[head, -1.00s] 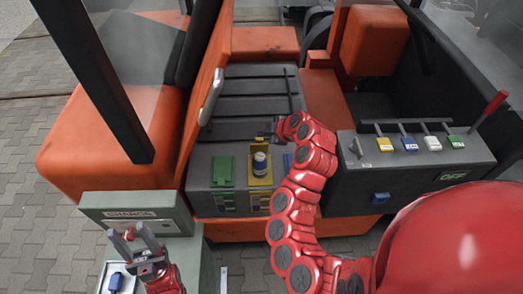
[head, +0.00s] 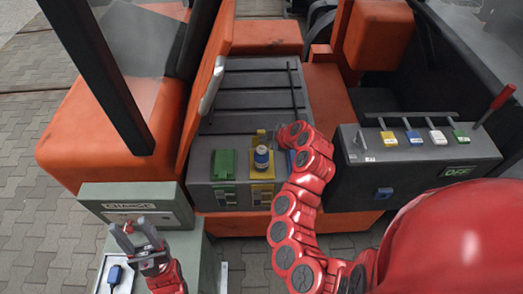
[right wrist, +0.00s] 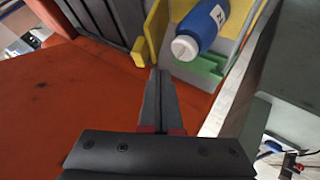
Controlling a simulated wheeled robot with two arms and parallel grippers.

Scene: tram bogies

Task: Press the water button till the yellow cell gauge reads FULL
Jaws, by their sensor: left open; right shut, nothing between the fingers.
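The yellow cell (head: 262,190) stands in the grey battery block between a green and a blue cell. Its gauge is on the front, too small to read. A blue bottle with a white cap (head: 262,158) sits on the yellow cell; the bottle also shows in the right wrist view (right wrist: 205,28). My right gripper (head: 268,134) is just behind the bottle, shut and empty; its fingers (right wrist: 160,75) point towards the bottle's side, apart from it. My left gripper (head: 134,228) is open and empty by the CHARGE box. I cannot tell which control is the water button.
The CHARGE box (head: 135,203) stands at front left. The raised orange seat side (head: 205,90) borders the battery's left. My red arm crosses before the blue cell.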

